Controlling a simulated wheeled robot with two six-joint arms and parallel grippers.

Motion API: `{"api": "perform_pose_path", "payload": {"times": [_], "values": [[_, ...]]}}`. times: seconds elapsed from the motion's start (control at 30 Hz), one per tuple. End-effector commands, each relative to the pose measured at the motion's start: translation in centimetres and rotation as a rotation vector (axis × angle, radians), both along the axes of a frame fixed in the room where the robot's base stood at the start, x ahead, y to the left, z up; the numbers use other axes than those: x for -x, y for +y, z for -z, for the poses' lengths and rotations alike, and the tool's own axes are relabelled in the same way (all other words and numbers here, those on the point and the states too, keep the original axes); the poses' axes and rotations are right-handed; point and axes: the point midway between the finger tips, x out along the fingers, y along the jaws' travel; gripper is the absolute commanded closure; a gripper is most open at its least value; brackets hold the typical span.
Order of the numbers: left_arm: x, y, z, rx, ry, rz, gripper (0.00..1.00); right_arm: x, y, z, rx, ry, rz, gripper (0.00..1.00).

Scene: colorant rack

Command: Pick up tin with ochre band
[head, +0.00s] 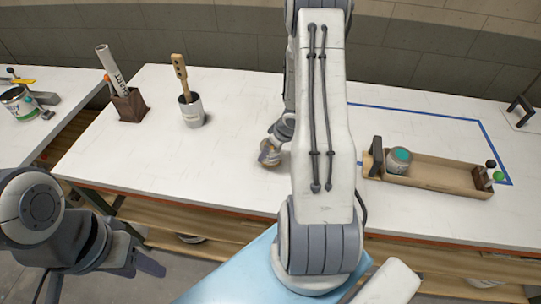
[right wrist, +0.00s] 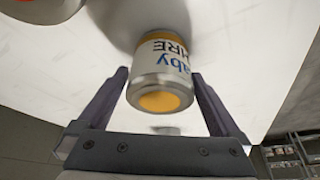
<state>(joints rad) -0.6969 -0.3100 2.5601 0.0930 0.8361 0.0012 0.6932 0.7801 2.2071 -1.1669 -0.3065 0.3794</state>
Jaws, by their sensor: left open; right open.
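The tin with the ochre band (right wrist: 161,70) has a white label with dark blue lettering, partly cut off, and an ochre end face. It lies between the two fingertips of my right gripper (right wrist: 161,76), which is open with a gap visible on both sides. In the head view the tin (head: 269,156) is small on the white table, partly covered by the right gripper (head: 276,143). My left gripper (head: 100,272) is open and empty at the lower left, off the table's front edge.
The table's middle left is clear.

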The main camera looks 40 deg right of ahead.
Motion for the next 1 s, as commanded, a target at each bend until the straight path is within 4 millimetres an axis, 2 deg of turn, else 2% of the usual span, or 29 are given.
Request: {"api": "perform_pose_path", "payload": {"times": [0.03,0.2,0.47,0.5,0.67,1.0], "values": [[0.0,0.0,0.6,0.0,0.0,0.0,0.5,-0.4,0.2,1.2,-0.001,0.001,-0.003,0.0],[0.0,0.0,0.9,0.0,0.0,0.001,0.5,-1.1,0.2,2.7,0.0,0.0,-0.001,0.0],[0.0,0.0,0.9,0.0,0.0,0.001,0.5,-1.2,0.2,2.8,0.001,0.0,-0.001,0.0],[0.0,0.0,0.9,0.0,0.0,0.001,0.5,-1.2,0.2,2.8,0.001,0.0,-0.001,0.15],[0.0,0.0,0.9,0.0,0.0,0.0,0.5,-1.1,0.2,2.8,0.001,0.0,-0.001,0.77],[0.0,0.0,0.6,0.0,0.0,0.0,0.5,-1.2,0.2,2.2,0.002,-0.001,-0.001,0.77]]}}
